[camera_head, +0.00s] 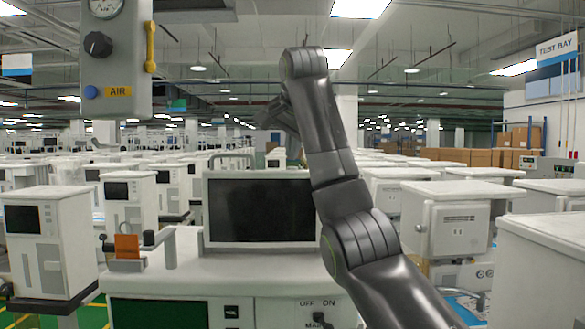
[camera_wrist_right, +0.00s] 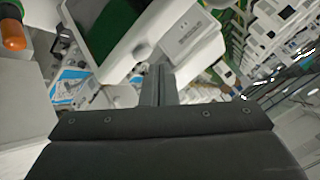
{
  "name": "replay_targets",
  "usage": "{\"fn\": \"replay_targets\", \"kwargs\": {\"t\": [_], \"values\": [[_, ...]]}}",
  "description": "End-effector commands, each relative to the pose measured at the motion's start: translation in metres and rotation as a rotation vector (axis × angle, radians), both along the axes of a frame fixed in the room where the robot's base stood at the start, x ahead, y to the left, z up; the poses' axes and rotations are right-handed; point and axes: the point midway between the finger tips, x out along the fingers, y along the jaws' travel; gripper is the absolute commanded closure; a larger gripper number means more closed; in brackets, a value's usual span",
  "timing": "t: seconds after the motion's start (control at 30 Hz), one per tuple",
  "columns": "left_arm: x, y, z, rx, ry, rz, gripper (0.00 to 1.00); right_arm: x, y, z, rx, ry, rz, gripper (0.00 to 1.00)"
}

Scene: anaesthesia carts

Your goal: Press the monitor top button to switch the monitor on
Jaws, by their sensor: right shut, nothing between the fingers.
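The monitor (camera_head: 262,210) stands on the white cart in the middle of the head view, and its screen is black. No top button can be made out on it; my right arm crosses in front of its right edge. My right gripper (camera_head: 274,114) is above the monitor, partly hidden behind my raised wrist. In the right wrist view its two fingers (camera_wrist_right: 158,78) are together with nothing between them. My left gripper is not in view.
A grey panel with a black knob (camera_head: 98,45) and AIR label hangs at the upper left. The cart front carries a MAIN OFF/ON switch (camera_head: 319,319). An orange block (camera_head: 127,246) sits left of the monitor. Several white carts crowd both sides.

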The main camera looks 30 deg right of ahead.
Motion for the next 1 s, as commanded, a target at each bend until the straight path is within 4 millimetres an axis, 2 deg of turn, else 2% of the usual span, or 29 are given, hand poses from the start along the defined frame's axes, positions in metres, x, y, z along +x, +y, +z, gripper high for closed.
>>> {"fn": "replay_targets", "kwargs": {"t": [0.57,1.0], "values": [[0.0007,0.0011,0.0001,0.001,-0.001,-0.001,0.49,0.0,0.0001,-0.0001,0.0,0.0,0.0,1.0],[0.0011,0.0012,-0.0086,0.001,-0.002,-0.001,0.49,-0.0004,0.0,-0.0081,0.0,0.0,0.0,1.0]]}}
